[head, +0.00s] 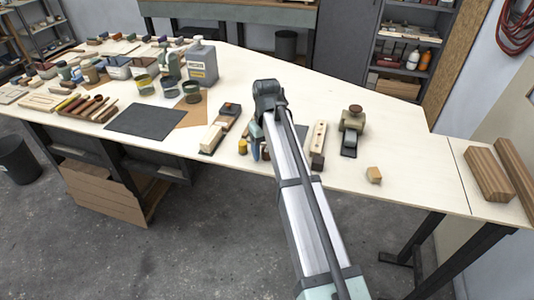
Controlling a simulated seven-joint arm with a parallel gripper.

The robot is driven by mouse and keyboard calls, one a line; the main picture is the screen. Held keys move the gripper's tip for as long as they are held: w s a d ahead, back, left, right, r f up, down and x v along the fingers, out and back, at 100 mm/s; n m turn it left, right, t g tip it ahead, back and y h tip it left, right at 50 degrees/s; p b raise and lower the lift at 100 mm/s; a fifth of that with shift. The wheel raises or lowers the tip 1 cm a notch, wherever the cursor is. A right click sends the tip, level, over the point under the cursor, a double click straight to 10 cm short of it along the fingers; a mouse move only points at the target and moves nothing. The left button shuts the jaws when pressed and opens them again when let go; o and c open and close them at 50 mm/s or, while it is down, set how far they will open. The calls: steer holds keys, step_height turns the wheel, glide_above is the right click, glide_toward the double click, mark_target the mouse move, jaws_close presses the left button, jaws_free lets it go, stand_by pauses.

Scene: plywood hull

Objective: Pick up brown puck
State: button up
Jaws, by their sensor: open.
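A small round brown piece (356,109), which looks like the brown puck, sits on top of an olive-green block-like object (352,122) on the right half of the bench. My arm reaches up from the bottom of the head view and bends down at its far end. My gripper (257,152) is open, low over the bench and left of the brown piece, with clear distance between them. My forearm partly hides the gripper, and I see nothing held in it.
A pale wooden block with holes (318,137) stands between my arm and the olive object. A small tan block (374,175) lies near the front edge. Brown timber (488,174) lies at right. Jars, a grey canister (202,63) and tools crowd the left.

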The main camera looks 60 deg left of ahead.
steer(key=shift+c, duration=0.3)
steer(key=c, duration=1.1)
steer(key=shift+o, duration=0.2)
step_height(320, 180, up, 10)
